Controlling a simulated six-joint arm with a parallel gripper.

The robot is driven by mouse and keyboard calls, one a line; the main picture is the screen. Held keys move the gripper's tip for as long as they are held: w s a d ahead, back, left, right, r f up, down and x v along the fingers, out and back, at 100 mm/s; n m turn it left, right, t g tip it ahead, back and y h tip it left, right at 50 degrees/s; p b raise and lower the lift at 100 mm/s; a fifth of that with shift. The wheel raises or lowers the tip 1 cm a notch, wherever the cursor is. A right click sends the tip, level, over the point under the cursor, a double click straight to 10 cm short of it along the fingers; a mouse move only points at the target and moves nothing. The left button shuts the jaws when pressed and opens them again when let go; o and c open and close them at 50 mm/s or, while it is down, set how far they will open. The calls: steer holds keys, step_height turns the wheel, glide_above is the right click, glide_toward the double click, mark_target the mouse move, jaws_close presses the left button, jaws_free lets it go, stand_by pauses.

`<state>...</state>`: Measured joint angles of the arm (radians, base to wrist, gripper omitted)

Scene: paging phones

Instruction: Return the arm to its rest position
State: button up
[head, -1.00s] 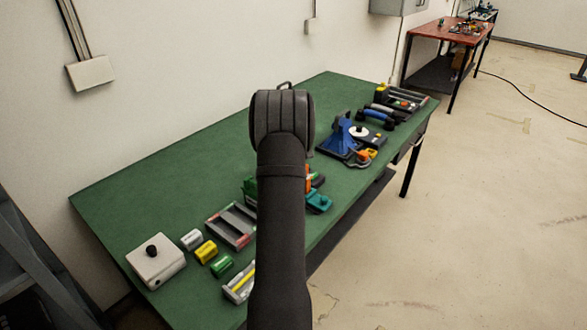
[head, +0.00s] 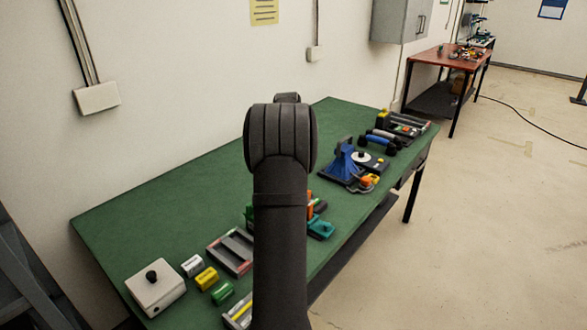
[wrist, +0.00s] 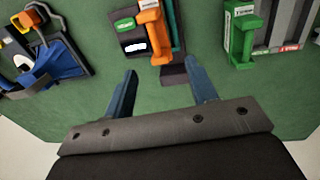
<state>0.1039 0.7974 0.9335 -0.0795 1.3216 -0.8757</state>
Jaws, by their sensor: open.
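My gripper (wrist: 161,70) shows in the wrist view with its two blue fingers apart and nothing between them. It is above the green table (wrist: 80,108), with the fingers pointing toward the phones. An orange handset (wrist: 153,30) lies on a dark base just beyond the fingertips. A green handset (wrist: 243,35) is to the right of it, and a blue phone (wrist: 45,73) is at the left. In the head view my dark arm rises in the middle and hides the gripper and part of the table.
In the head view, a white box with a black knob (head: 156,289), yellow block (head: 207,279) and grey tray (head: 232,251) are left of my arm. A blue stand (head: 343,160) is to the right. The table's back left is clear. A wall lies behind; a red table (head: 452,60) is farther off.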

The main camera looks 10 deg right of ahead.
steer(key=shift+f, duration=0.15)
steer(key=f, duration=0.7)
steer(key=w+d+f, duration=0.1)
steer(key=f, duration=0.3)
steer(key=shift+f, duration=0.2)
steer(key=shift+r, duration=1.75)
steer(key=shift+f, duration=0.1)
